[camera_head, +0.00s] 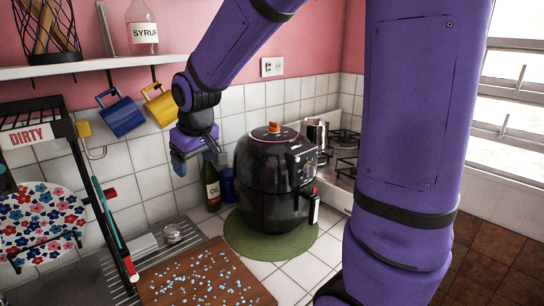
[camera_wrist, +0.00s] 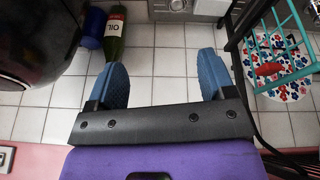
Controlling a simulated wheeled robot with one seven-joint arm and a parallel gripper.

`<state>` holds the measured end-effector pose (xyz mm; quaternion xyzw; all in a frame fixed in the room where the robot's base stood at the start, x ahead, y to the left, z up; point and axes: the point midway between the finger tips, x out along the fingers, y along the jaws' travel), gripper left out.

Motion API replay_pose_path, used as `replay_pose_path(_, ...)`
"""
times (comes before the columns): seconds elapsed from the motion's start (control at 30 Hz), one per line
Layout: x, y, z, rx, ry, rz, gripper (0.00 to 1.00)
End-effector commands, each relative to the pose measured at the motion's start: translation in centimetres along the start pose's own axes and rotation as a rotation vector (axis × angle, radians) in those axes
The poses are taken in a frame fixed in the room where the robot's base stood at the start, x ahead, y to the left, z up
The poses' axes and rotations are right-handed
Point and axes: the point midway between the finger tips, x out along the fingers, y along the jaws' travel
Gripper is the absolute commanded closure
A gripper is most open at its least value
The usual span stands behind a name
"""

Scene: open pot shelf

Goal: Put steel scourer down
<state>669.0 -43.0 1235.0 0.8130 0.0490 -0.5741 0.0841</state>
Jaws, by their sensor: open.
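A small round silvery thing (camera_head: 172,234), which looks like the steel scourer, rests on the grooved metal drainer (camera_head: 187,236) by the tiled wall. It is too small to make out in detail. My gripper (camera_head: 183,163) is in the air above and behind the counter, close to the tiled wall and below the yellow mug. In the wrist view my gripper (camera_wrist: 163,70) has its two blue fingers wide apart, with only white tiles between them. No scourer shows in the wrist view.
An oil bottle (camera_head: 211,184) and a black air fryer (camera_head: 272,178) on a green mat (camera_head: 240,240) stand right of my gripper. Blue (camera_head: 121,116) and yellow (camera_head: 161,105) mugs hang above. A dish rack (camera_head: 75,150) is at left; a speckled brown board (camera_head: 205,280) lies in front.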

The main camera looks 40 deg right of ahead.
Motion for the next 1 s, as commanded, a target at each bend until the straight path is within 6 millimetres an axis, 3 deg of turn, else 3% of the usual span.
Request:
replay_pose_path(0.03,-1.6,0.1,0.9,0.011,0.012,0.007,0.24)
replay_pose_path(0.2,-5.8,0.1,4.2,0.048,0.033,0.018,0.24)
replay_pose_path(0.5,-11.5,-0.1,10.8,0.115,0.071,0.022,0.24)
replay_pose_path(0.8,-14.9,-0.8,17.4,0.175,0.109,0.004,0.24)
replay_pose_path(1.0,-15.6,-1.1,19.6,0.194,0.12,-0.006,0.24)
